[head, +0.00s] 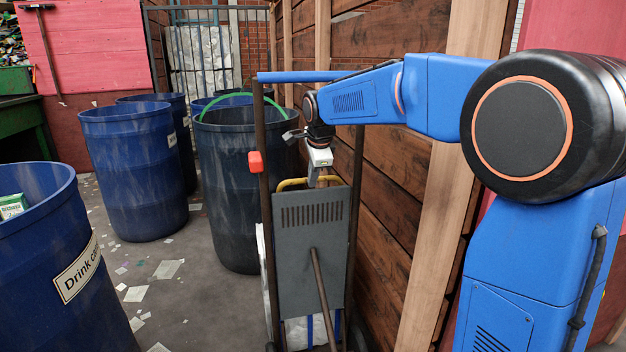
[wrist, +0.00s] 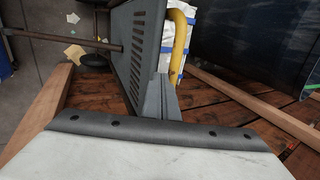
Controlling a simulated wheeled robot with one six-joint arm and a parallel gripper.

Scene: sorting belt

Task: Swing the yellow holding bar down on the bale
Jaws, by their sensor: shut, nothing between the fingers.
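The yellow holding bar (head: 292,183) is a bent tube at the top edge of a grey slotted panel (head: 311,240) on an upright trolley. In the wrist view the bar (wrist: 181,45) runs close beside my fingertips; I cannot tell whether they touch. My gripper (head: 314,181) points down at the panel's top and is shut and empty; its fingers (wrist: 163,98) show in the wrist view. The white bale (head: 300,334) with blue straps is mostly hidden behind the panel. Part of it (wrist: 203,8) shows beyond the bar in the wrist view.
The trolley has dark posts, a blue top handle (head: 300,77) and a red block (head: 255,162). A plank wall (head: 385,200) stands close on the right. Several blue barrels (head: 135,175) stand on the left. Paper scraps litter the open floor between.

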